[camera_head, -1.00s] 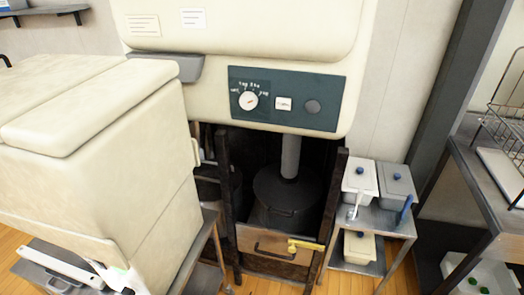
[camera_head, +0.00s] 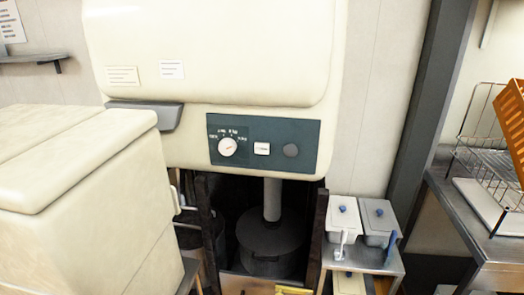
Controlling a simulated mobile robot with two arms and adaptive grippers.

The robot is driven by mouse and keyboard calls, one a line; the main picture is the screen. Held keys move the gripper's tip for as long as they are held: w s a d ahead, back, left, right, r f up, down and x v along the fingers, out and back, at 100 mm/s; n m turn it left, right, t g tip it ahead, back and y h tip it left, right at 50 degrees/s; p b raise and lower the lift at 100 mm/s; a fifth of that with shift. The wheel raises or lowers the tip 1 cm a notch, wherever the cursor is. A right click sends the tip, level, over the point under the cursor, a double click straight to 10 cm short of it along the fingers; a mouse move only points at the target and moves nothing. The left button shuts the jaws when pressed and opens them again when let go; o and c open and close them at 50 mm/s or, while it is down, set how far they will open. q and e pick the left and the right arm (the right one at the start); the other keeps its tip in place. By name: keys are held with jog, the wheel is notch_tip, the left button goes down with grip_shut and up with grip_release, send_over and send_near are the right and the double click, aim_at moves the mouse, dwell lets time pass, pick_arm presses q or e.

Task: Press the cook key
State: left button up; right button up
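A large cream cooking machine (camera_head: 215,50) fills the middle of the view. Its dark green control panel (camera_head: 305,130) sits on the lower front. I cannot tell from the lettering which is the cook key. Nothing touches the panel. Neither of my grippers shows in this view.
A cream chest (camera_head: 95,195) stands close at the left. A dark pot (camera_head: 268,245) sits under the machine. A small metal stand (camera_head: 362,258) with lidded containers is right of it. A metal table (camera_head: 470,225) with a wire rack (camera_head: 487,165) is at the far right.

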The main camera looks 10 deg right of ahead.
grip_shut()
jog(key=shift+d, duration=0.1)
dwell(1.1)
